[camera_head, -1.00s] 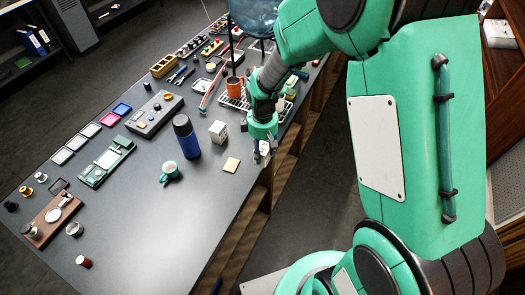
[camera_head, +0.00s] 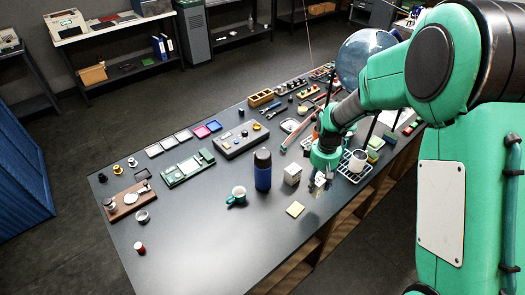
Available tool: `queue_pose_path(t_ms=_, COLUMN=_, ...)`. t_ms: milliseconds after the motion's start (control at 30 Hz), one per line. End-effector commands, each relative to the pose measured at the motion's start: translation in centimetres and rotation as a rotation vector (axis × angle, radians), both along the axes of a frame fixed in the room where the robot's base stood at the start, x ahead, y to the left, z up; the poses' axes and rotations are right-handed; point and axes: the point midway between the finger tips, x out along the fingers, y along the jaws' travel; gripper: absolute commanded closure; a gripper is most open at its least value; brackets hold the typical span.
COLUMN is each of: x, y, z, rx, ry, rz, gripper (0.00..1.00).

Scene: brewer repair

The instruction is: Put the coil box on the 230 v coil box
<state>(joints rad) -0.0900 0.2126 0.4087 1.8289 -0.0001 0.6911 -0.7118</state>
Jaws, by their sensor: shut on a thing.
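My gripper (camera_head: 318,185) points down over the right front edge of the dark table. It is shut on a small whitish box (camera_head: 320,179), which I take to be the coil box; the fingers hide part of it. Another white box (camera_head: 292,174) stands on the table just left of my gripper, behind a yellow note pad; it looks like the 230 V coil box, but its label is too small to read. The held box and the standing box are apart.
A dark blue bottle (camera_head: 262,170) stands just left of the standing box. A wire rack with a white cup (camera_head: 357,161) is to the right. The table's front left is mostly clear.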

Motion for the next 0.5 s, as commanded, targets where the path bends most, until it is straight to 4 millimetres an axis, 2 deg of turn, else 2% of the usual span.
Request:
queue_pose_path(t_ms=100, x=2.5, y=1.7, z=1.5, rx=0.0, ry=0.0, rz=0.002, gripper=0.87)
queue_pose_path(t_ms=500, x=9.7, y=7.8, z=4.7, rx=0.0, ry=0.0, rz=-0.003, gripper=0.87)
